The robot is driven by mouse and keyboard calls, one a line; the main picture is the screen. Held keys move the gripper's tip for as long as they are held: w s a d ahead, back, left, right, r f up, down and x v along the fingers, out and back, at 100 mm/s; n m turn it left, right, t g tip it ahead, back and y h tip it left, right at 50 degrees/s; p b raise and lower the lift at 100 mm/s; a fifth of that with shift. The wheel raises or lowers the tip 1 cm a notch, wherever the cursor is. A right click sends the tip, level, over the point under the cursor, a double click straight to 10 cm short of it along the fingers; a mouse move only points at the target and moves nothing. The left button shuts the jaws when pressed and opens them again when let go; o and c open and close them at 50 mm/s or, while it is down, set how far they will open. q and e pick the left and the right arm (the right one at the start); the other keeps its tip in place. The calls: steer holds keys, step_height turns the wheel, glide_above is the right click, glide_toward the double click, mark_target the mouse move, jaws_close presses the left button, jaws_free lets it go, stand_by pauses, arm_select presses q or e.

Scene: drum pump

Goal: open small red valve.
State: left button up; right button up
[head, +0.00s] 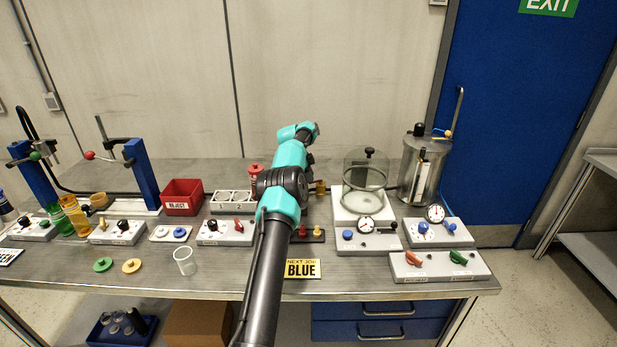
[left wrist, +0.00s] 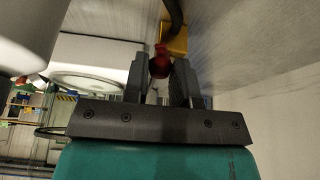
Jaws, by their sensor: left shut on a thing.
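The small red valve handle (left wrist: 159,66) shows in the left wrist view, in front of a yellow fitting (left wrist: 174,40) with a dark hose. My left gripper (left wrist: 160,80) has its two grey fingers on either side of the red handle and is shut on it. In the head view a small brass-coloured fitting (head: 320,187) stands just left of the glass bell jar (head: 366,178). My left arm hides the red handle and most of the gripper there. My right gripper is in neither view.
The bell jar's white base (head: 380,239) stands close to the right of my arm. A steel drum (head: 420,170) stands further right. A red REJECT bin (head: 182,197) and a control box (head: 226,232) are on the left. The bench front is partly clear.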

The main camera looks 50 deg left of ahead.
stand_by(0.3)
arm_select(q)
steer(key=o, duration=0.9)
